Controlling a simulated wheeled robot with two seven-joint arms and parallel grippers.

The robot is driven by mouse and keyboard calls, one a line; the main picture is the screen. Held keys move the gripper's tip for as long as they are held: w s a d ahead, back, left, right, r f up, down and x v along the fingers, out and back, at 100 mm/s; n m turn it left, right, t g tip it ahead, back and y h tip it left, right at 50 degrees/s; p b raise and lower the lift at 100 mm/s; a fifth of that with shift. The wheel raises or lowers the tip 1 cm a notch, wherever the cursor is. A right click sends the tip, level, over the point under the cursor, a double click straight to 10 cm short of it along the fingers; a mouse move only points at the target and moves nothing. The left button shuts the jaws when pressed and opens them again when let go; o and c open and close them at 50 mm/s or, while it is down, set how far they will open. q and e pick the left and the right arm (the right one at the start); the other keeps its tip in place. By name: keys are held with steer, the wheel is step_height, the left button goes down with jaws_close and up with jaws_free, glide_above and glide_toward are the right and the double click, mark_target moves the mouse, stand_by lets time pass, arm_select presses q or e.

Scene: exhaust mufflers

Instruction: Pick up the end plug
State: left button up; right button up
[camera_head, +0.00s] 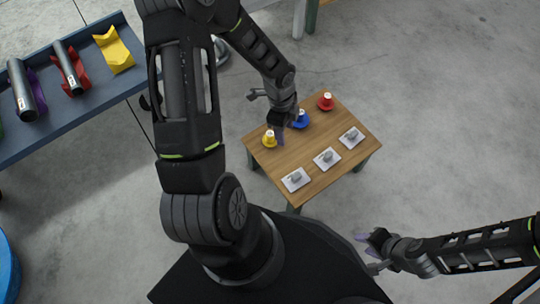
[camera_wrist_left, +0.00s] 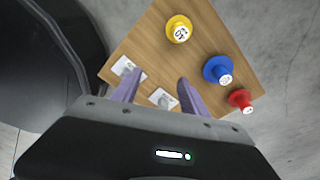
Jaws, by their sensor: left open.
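Three end plugs stand upright on a small wooden table (camera_head: 325,115): a yellow one (camera_head: 269,139), a blue one (camera_head: 300,119) and a red one (camera_head: 326,101). My left gripper (camera_head: 287,128) is over the table near the yellow and blue plugs and partly covers the view of them. In the left wrist view its fingers (camera_wrist_left: 157,92) are apart with nothing held. There the yellow plug (camera_wrist_left: 179,30), blue plug (camera_wrist_left: 217,70) and red plug (camera_wrist_left: 240,99) lie beyond and right of the fingers. My right gripper (camera_head: 371,240) is off the table; its finger gap is unclear.
Three white plates with small grey parts, at left (camera_head: 296,179), middle (camera_head: 327,158) and right (camera_head: 351,137), lie along the table's near side. A blue-grey bench (camera_head: 70,108) at left holds tubes and coloured holders. The floor right of the table is clear.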

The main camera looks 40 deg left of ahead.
arm_select(q)
steer(key=m+y+b, duration=0.1)
steer(key=m+b, duration=0.1)
glide_above(269, 133)
step_height(269, 133, down, 2)
steer(key=shift+d+f, duration=0.1)
steer(key=shift+d, duration=0.05)
steer(key=shift+r, duration=0.2)
arm_select(e)
step_height(269, 133, down, 4)
steer(key=shift+w+d, duration=0.1)
steer(key=shift+w, duration=0.05)
arm_select(q)
steer(key=shift+f+b, duration=0.6)
steer(key=shift+f, duration=0.7)
arm_select(e)
steer(key=shift+w+f, duration=0.1)
steer(key=shift+f, duration=0.6)
